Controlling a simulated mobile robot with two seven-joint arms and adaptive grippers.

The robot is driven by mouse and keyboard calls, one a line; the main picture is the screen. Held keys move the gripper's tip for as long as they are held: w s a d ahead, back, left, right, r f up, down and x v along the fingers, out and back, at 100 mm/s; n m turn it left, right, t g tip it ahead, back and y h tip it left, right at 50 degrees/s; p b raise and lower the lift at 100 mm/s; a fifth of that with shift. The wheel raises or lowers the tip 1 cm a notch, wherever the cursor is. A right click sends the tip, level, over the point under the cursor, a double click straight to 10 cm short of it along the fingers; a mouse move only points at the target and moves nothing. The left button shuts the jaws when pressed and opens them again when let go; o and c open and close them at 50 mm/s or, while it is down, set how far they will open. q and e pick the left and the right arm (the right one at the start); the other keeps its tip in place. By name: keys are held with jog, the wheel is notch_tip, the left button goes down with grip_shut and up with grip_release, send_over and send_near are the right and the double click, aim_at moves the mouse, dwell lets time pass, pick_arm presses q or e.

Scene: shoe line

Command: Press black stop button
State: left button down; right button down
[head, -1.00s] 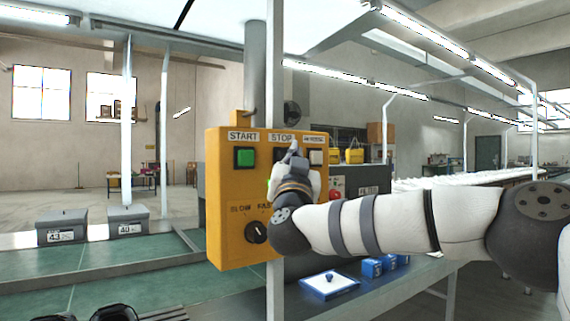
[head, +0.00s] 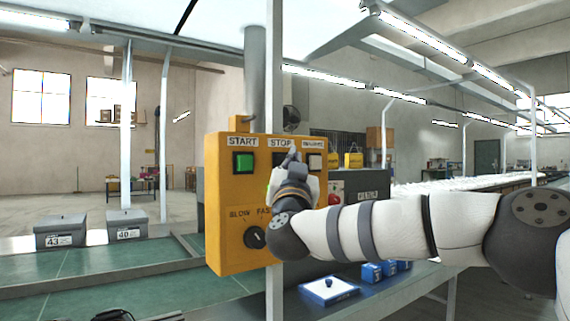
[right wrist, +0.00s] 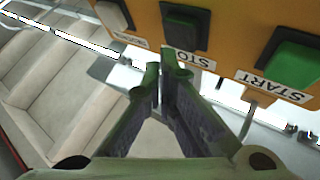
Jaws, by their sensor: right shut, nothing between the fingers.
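The yellow control panel (head: 224,205) hangs in front of me. Its black stop button (head: 277,158) under the STOP label is partly covered by my right gripper (head: 293,152) in the head view. In the right wrist view the black stop button (right wrist: 186,24) is fully raised above the STOP label, between the green start button (right wrist: 294,62) and a pale button (right wrist: 111,15). My right gripper's fingertips (right wrist: 166,62) are together and empty, by the STOP label and beside the button. I cannot tell whether they touch the panel. My left gripper is not in view.
A dark speed knob (head: 255,237) sits low on the panel. A grey post (head: 273,285) stands close to my right forearm. Dark items at the bottom edge are cut off.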

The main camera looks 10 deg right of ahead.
jog(key=shift+w, duration=0.15)
dwell(0.3)
jog(key=shift+w+a, duration=0.15)
jog(key=shift+w, duration=0.1)
